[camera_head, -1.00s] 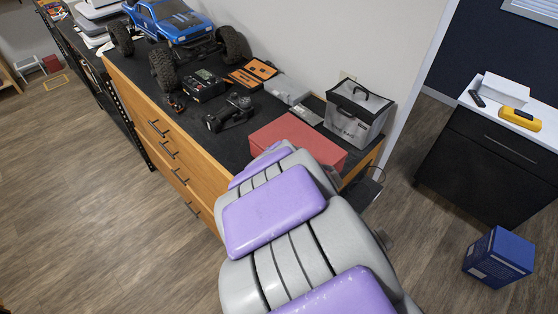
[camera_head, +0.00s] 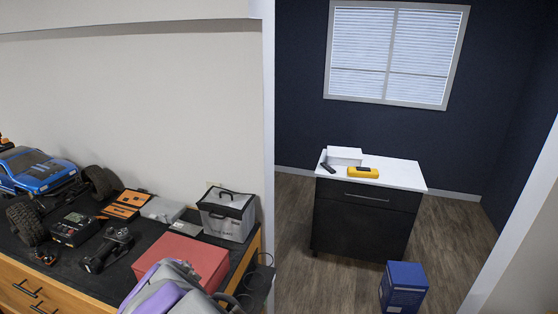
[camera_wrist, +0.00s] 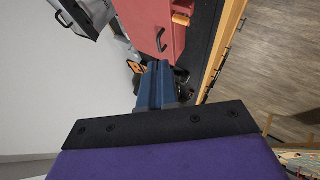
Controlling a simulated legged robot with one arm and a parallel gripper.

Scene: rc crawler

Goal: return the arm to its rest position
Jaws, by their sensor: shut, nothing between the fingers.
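My gripper (camera_wrist: 156,82) shows in the wrist view as narrow blue fingers held together, with nothing between them. They stick out past a black plate and my purple wrist cover. In the head view only part of my grey and purple arm shows at the bottom, in front of the workbench (camera_head: 60,284); I cannot make out the fingertips there. In the wrist view the red box (camera_wrist: 152,22) lies beyond the fingers; whether they touch it I cannot tell. The red box also shows in the head view (camera_head: 185,258), behind my arm.
On the bench stand a blue toy truck (camera_head: 38,172), a black charger (camera_head: 76,229), a controller (camera_head: 107,250), an orange tool case (camera_head: 126,203) and a grey bag (camera_head: 226,214). A dark cabinet (camera_head: 362,222) and a blue box (camera_head: 403,287) stand right, with open floor around.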

